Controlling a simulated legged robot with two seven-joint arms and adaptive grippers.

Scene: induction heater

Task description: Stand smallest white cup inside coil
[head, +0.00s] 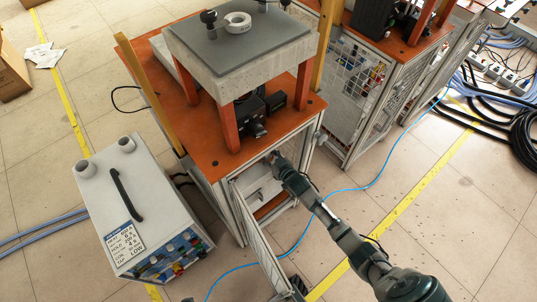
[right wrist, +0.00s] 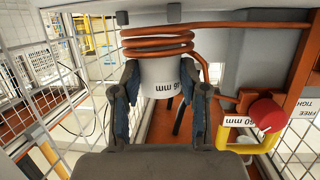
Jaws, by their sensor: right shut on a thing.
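In the right wrist view a white cup (right wrist: 164,78) with an upside-down "mm" label, its number hard to read, sits between the fingers of my right gripper (right wrist: 166,88). The gripper is shut on its sides. The turns of the copper coil (right wrist: 158,43) pass in front of the cup's upper part, and the cup's lower part shows below them. The cup's far end and base are not clear. In the head view my right gripper (head: 276,158) reaches into the open cabinet under the orange table top, and the cup and coil are hidden there. My left gripper is not in view.
A red knob (right wrist: 267,113) and a yellow handle (right wrist: 252,142) stand close right of the gripper. Mesh walls flank the gripper. The open cabinet door (head: 262,245) stands beside my arm. A grey power unit (head: 135,200) is left.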

